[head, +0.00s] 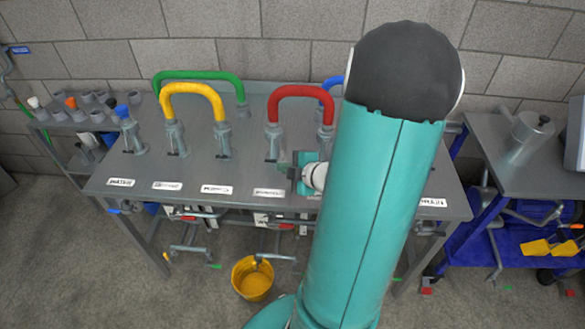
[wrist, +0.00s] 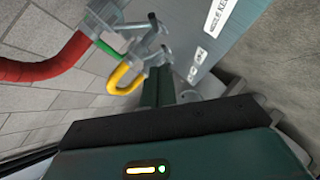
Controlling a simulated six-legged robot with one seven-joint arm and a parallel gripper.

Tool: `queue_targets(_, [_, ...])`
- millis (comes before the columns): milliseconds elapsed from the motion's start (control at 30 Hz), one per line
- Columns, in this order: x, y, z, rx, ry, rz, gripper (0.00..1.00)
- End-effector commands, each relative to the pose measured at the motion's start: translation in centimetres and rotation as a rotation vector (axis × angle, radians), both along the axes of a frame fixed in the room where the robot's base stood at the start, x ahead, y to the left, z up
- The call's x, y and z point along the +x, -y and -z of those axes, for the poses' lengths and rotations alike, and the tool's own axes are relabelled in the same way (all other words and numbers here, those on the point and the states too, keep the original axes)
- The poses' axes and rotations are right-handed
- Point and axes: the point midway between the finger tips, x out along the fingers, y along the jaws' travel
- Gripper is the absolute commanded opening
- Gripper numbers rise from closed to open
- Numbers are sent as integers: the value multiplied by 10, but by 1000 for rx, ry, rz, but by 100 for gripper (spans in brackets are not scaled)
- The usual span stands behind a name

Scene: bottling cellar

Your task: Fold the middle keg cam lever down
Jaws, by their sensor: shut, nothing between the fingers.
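A row of grey cam couplings stands on the bench. The red hose (head: 300,91) runs between two of them; its left coupling (head: 273,142) is just beyond my gripper. In the wrist view a label reading "MIDDLE KE…" (wrist: 216,14) is partly cut off, near a grey coupling with lever arms (wrist: 135,35). Which way its lever lies I cannot tell. My gripper (head: 292,172) is shut and empty, low over the bench's front part, right of that coupling. In the wrist view its dark green fingers (wrist: 158,86) point toward the couplings; contact is unclear.
The yellow hose (head: 193,88) and green hose (head: 198,75) arch at the left; a blue hose (head: 331,83) is partly hidden by my arm. A yellow bucket (head: 253,278) stands on the floor. A side table with a pot (head: 530,127) is at right. The bench's front strip is mostly clear.

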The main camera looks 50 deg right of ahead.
Motion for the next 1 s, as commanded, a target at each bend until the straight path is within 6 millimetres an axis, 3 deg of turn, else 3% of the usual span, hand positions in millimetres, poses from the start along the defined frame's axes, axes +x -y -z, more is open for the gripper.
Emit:
queue_targets(267, [50, 1, 25, 3, 0, -4, 0])
queue_targets(567, [63, 26, 45, 0, 0, 0, 0])
queue_targets(1000, [64, 28, 47, -2, 1, 0, 0])
